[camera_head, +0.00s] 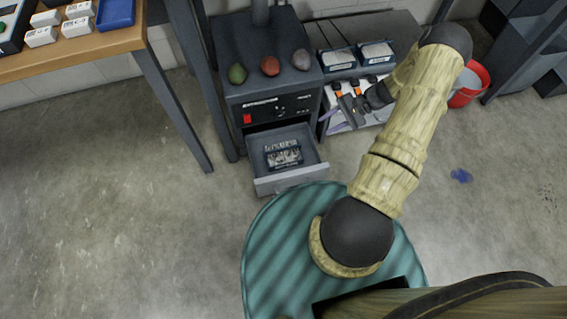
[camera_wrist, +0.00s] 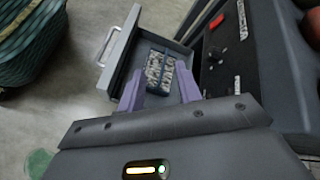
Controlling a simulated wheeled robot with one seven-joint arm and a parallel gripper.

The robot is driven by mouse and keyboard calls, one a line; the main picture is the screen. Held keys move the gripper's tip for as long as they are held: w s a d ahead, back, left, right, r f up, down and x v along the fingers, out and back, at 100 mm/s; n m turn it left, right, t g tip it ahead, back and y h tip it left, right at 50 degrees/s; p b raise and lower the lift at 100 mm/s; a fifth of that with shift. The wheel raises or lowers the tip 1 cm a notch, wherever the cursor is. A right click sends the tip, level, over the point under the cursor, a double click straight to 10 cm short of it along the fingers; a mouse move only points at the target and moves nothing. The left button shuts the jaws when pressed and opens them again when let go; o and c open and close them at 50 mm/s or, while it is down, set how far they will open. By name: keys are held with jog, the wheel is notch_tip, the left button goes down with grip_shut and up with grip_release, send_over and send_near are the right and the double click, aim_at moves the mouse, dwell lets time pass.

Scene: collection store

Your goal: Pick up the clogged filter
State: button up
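The clogged filter (camera_head: 283,155), a dark-framed block with dirty grey pleats, lies in the pulled-out drawer (camera_head: 313,150) of the dark cabinet. In the wrist view the filter (camera_wrist: 158,70) shows beyond and between my fingertips, with the drawer (camera_wrist: 122,62) around it. My gripper (camera_head: 332,121) is right of the drawer and seems higher than it, in front of the lower shelf. In the wrist view its two purple fingers (camera_wrist: 160,86) are spread apart with nothing between them. They look apart from the filter, whose near end is partly hidden.
The cabinet (camera_head: 263,85) carries three egg-shaped objects, green, red and brownish, on top. A shelf (camera_head: 385,30) with two trays stands to its right, and a red bucket (camera_head: 468,84) beyond. A wooden table (camera_head: 100,42) is at left. The floor left of the drawer is clear.

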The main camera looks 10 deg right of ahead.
aim_at(301, 153)
notch_tip(301, 153, down, 13)
jog(key=d+m+t+y+b, duration=0.2)
jog(key=t+b, duration=0.1)
jog(key=b, duration=0.3)
jog(key=shift+d+f+m+y, duration=0.2)
jog(key=shift+d+m+y, duration=0.1)
jog(key=shift+w, duration=0.1)
jog(key=b+x, duration=0.5)
jog(key=x, duration=0.6)
jog(key=shift+f, duration=0.2)
jog(key=shift+w+a, duration=0.1)
jog(key=shift+a, duration=0.45)
